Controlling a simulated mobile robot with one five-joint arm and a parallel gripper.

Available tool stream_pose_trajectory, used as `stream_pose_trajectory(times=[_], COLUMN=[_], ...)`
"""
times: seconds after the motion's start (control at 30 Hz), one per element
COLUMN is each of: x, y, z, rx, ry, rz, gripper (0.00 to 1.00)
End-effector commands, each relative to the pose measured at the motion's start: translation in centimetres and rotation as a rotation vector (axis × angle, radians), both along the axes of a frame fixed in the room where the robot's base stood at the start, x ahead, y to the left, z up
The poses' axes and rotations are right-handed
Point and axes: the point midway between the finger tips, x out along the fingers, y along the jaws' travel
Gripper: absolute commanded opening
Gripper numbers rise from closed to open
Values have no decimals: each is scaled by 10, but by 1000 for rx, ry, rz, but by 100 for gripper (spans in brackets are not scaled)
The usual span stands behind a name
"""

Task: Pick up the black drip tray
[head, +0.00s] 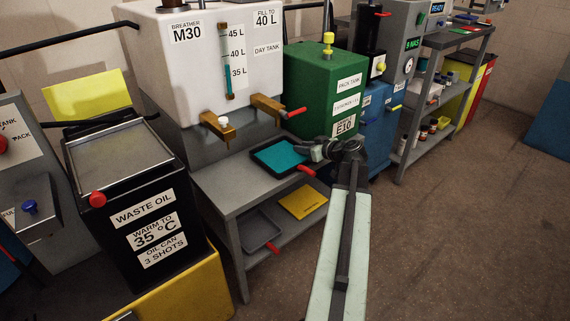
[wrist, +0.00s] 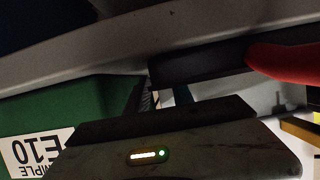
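The black drip tray (head: 261,153) lies on the top of the grey bench under the white day tank, with teal fluid in it and a red handle (head: 306,170) at its front right. My gripper (head: 310,149) is at the tray's right rim, close to or touching it. In the wrist view, which looks upside down, a dark tray edge (wrist: 205,66) and the red handle (wrist: 285,58) lie just beyond my gripper (wrist: 163,95). The finger gap is dark and partly hidden, so I cannot tell whether it is shut on the rim.
A grey tray (head: 262,236) with a red handle and a yellow sheet (head: 302,201) lie on the lower shelf. The green E10 tank (head: 318,85) stands right behind my gripper. Brass taps (head: 268,109) hang above the bench. The floor at right is clear.

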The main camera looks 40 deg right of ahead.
Motion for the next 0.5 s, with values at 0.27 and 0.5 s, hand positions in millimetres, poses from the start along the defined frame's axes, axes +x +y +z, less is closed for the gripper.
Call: stream_pose_trajectory(times=[0.27,0.5], x=[-1,-2], y=[0,-1], z=[1,1], rx=[0,1], ry=[0,0], rz=[-1,-1], gripper=[0,0])
